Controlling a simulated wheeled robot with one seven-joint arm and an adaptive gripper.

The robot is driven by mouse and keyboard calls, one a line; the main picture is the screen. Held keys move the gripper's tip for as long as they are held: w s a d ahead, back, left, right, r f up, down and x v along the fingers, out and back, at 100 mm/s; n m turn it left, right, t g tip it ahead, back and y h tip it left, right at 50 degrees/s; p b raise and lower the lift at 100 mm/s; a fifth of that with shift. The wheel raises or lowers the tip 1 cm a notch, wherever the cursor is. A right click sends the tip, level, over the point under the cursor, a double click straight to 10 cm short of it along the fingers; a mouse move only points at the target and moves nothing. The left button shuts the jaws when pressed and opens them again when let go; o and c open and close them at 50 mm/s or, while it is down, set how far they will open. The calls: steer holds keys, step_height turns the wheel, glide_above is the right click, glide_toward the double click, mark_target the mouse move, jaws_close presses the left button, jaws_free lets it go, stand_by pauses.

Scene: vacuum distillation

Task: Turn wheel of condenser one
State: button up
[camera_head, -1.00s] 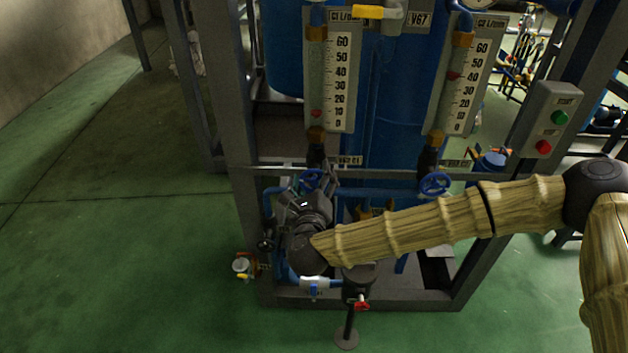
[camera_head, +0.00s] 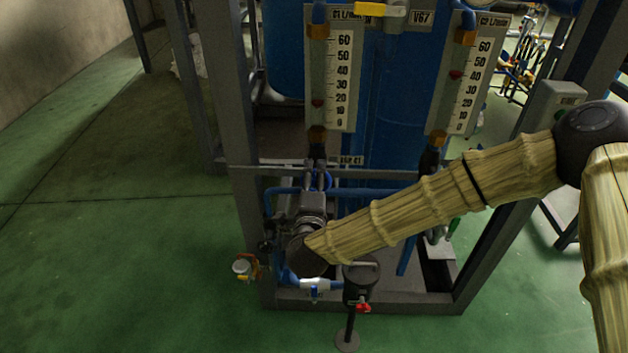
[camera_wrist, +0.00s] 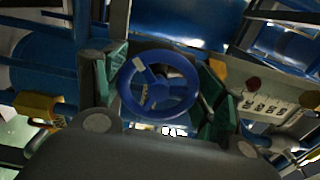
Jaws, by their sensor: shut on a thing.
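The blue wheel of condenser one (camera_wrist: 186,89) sits between the two green-padded fingers of my gripper (camera_wrist: 160,92) in the wrist view. The fingers are closed on its rim from both sides. In the head view, my gripper (camera_head: 318,180) is at the wheel below the left gauge, marked C1 (camera_head: 341,75), and hides most of it. The red float (camera_head: 318,103) of that gauge stands between 10 and 20.
The C2 gauge (camera_head: 467,80) on the right has its red float near 40. My arm hides the area below it. A grey steel frame (camera_head: 235,120) surrounds the valves. Blue pipes (camera_head: 405,255) run close by. Open green floor (camera_head: 120,270) lies to the left.

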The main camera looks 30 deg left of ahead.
steer(key=n, duration=0.6)
steer(key=shift+f, duration=0.1)
steer(key=shift+n, duration=0.3)
stand_by(0.3)
steer(key=o, duration=1)
steer(key=v, duration=1.2)
